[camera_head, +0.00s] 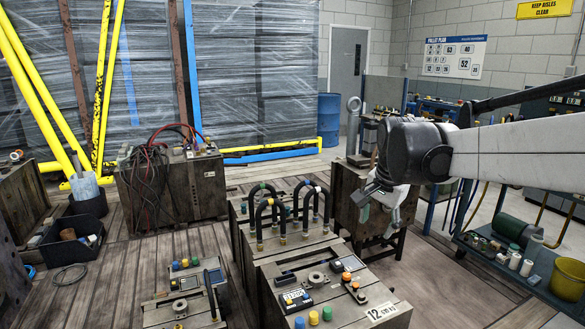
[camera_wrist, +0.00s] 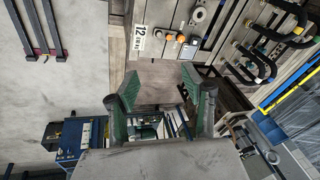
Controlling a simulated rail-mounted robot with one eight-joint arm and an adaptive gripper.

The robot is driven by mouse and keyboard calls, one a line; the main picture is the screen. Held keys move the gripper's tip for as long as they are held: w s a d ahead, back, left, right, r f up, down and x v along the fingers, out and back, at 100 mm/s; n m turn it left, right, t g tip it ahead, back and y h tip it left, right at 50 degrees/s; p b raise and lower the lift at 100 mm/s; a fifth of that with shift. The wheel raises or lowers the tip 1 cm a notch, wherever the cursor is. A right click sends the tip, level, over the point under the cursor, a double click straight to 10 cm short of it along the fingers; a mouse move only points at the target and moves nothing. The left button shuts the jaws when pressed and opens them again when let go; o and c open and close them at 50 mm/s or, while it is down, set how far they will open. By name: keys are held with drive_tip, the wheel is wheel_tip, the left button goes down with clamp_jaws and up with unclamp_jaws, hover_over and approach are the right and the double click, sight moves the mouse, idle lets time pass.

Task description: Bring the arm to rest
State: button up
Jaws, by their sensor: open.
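My arm reaches in from the right in the head view, and my gripper (camera_head: 376,213) hangs from its wrist, over the area right of the wooden mould boxes. In the wrist view my gripper (camera_wrist: 160,105) shows two green fingers spread wide apart with nothing between them. The gripper is open and empty. It is clear of the nearest mould box (camera_head: 395,316), which carries the label 12. Part of the far box behind the gripper is hidden by my arm.
Mould boxes with black hoses (camera_head: 289,210) stand in the middle. A blue cart (camera_head: 470,252) with jars and a yellow bucket (camera_head: 569,279) stands at right. A box with cables (camera_head: 172,183) and a black bin (camera_head: 70,247) are at left. A blue drum (camera_head: 329,120) stands at the back.

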drive_tip(key=s+f+n+t+p, duration=0.2)
drive_tip(key=s+n, duration=0.6)
drive_tip(key=s, duration=1.8)
drive_tip(key=shift+s+n+t+p, duration=0.3)
drive_tip(key=shift+n+t+p, duration=0.1)
drive_tip(key=shift+t+p, duration=0.55)
